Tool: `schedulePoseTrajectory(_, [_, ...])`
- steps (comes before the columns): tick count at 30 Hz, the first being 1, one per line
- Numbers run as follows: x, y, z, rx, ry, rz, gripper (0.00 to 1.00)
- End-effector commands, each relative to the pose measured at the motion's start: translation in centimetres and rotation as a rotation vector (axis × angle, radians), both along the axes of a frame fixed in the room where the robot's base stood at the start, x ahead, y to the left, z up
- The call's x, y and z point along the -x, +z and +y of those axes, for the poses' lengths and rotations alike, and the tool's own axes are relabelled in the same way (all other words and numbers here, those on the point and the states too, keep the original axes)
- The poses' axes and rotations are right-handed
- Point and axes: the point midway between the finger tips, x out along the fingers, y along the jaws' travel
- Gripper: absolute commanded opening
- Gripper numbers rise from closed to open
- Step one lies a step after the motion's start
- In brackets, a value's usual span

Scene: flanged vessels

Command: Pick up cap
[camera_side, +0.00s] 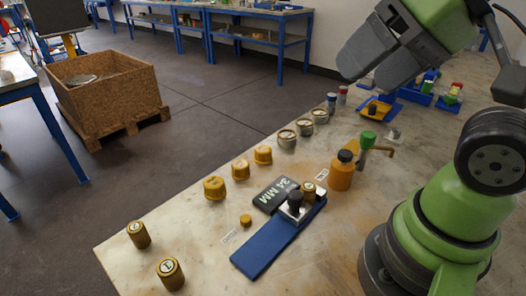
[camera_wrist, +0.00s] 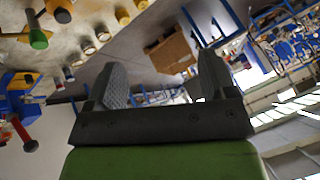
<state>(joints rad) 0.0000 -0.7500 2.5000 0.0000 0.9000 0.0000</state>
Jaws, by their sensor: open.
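A small orange cap-like piece (camera_side: 246,220) lies on the table beside a paper label, left of the blue fixture; I cannot tell if it is the task's cap. Several larger yellow caps or vessels (camera_side: 240,169) stand in a row behind it. Two brass vessels with marked tops (camera_side: 138,234) stand at the front left. My gripper (camera_side: 361,66) is high above the back of the table, well away from all of these. In the wrist view its two grey fingers (camera_wrist: 162,72) are spread apart with nothing between them.
Several grey vessels (camera_side: 303,127) stand farther back. The front-left table is mostly clear.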

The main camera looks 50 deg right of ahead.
Motion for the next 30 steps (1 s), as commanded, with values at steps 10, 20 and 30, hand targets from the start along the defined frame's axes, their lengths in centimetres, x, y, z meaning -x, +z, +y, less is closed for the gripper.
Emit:
schedulePoseTrajectory(10, [-2.5, 0.6, -0.6, 0.007, -0.039, 0.053, 0.78])
schedulePoseTrajectory(20, [-13.3, -1.5, -3.5, 0.039, -0.198, 0.241, 0.78])
schedulePoseTrajectory(30, [-22.9, -11.4, -7.5, 0.083, -0.357, 0.425, 0.78])
